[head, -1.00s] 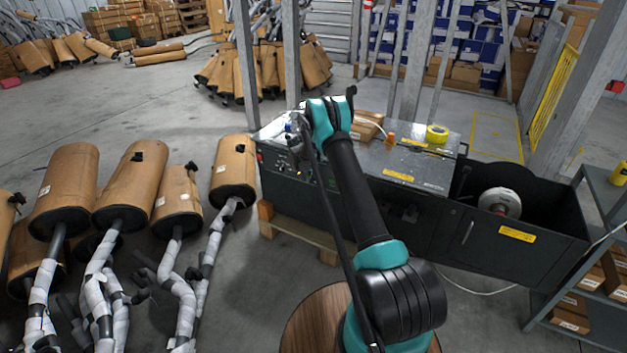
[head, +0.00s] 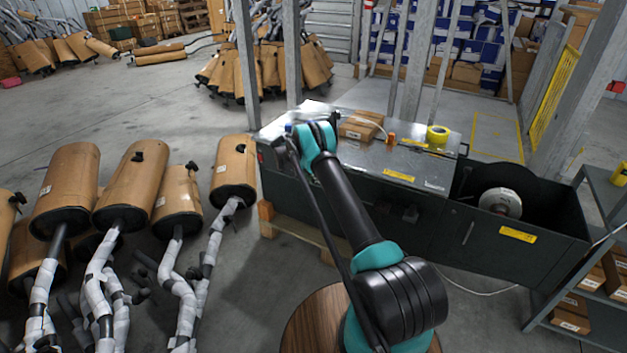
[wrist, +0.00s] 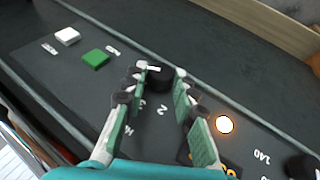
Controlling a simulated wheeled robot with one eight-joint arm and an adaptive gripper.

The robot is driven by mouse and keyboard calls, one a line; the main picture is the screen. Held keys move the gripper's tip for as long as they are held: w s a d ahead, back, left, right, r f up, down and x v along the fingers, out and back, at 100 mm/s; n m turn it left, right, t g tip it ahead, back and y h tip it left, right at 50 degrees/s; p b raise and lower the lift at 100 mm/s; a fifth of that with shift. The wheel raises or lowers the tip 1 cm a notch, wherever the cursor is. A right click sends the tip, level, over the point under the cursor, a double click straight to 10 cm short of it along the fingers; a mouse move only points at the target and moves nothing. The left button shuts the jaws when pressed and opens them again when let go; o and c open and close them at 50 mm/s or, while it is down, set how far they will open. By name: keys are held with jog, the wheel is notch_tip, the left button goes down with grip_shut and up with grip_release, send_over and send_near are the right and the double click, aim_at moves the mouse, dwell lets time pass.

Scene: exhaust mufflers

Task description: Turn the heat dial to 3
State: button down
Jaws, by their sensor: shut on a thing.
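The heat dial (wrist: 158,78) is a black round knob with a pale mark on top, on the dark control panel (wrist: 110,95) in the wrist view. White characters, including a 2, are printed beside it. My gripper (wrist: 160,84) has its two fingers on opposite sides of the knob, shut on it. I cannot read for certain which number the pale mark points to. In the head view the dial and my fingertips are hidden behind my wrist at the left end of the dark machine (head: 400,200).
In the wrist view, a green button (wrist: 95,59) and a white button (wrist: 67,37) lie left of the dial. A glowing orange lamp (wrist: 224,124) and another black knob (wrist: 302,167) lie right. A cardboard box (head: 360,126) sits on the machine top. Wrapped mufflers (head: 130,185) stand left.

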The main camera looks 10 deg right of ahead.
dwell(0.3)
jog(key=c, duration=1.2)
grip_release()
jog(key=shift+a+r, duration=0.1)
jog(key=v, duration=1.1)
jog(key=shift+a+r, duration=0.25)
jog(key=shift+a, duration=0.05)
jog(key=shift+w, duration=0.1)
